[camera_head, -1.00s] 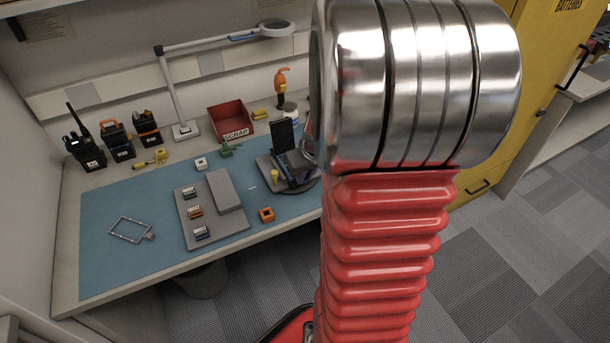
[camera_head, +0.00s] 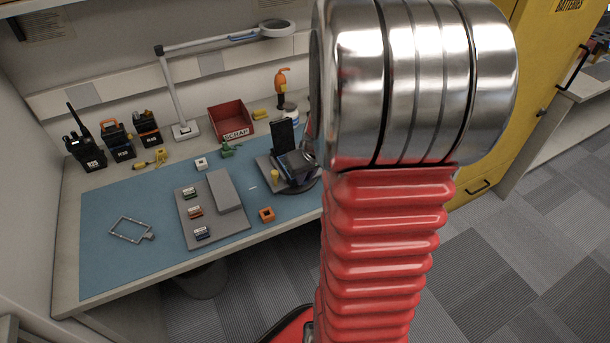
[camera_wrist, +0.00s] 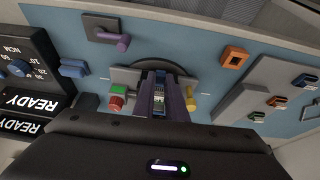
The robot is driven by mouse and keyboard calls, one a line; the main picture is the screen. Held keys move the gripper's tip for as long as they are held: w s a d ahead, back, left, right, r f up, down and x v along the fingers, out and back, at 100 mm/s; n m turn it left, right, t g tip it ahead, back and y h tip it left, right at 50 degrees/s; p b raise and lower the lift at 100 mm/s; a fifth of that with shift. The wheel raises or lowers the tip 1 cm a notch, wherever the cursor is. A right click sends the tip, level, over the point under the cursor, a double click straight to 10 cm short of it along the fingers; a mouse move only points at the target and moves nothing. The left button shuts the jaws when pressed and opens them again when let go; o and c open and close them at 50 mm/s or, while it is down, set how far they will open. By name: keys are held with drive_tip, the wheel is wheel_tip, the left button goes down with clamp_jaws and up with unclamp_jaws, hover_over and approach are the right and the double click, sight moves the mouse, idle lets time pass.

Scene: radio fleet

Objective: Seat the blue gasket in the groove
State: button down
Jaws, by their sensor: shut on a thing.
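My gripper (camera_wrist: 160,98) is over the dark fixture in the wrist view, its two purple-grey fingers pointing down at it. The fingers are shut on a narrow dark-blue thing, which looks like the blue gasket (camera_wrist: 160,76); it is small and mostly hidden between them. The fixture (camera_wrist: 128,74) has a round dark base with a yellow knob (camera_wrist: 191,98). It also shows in the head view (camera_head: 268,168), with an upright black panel. The groove is hidden, and I cannot tell whether the gasket touches it. In the head view my arm hides most of the gripper.
A grey board (camera_head: 215,238) with several small labelled blocks lies on the blue mat. An orange square piece (camera_head: 266,215) and a thin grey frame (camera_head: 128,219) lie nearby. Radios (camera_head: 88,152), a lamp (camera_head: 180,95) and a red scrap bin (camera_head: 231,118) stand at the back.

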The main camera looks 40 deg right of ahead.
drive_tip(key=shift+f, duration=0.2)
drive_tip(key=c, duration=1.7)
unclamp_jaws()
drive_tip(key=shift+r, duration=0.15)
drive_tip(key=v, duration=1.3)
drive_tip(key=shift+s+a+r, duration=0.1)
drive_tip(key=shift+r, duration=0.1)
drive_tip(key=shift+m, duration=0.3)
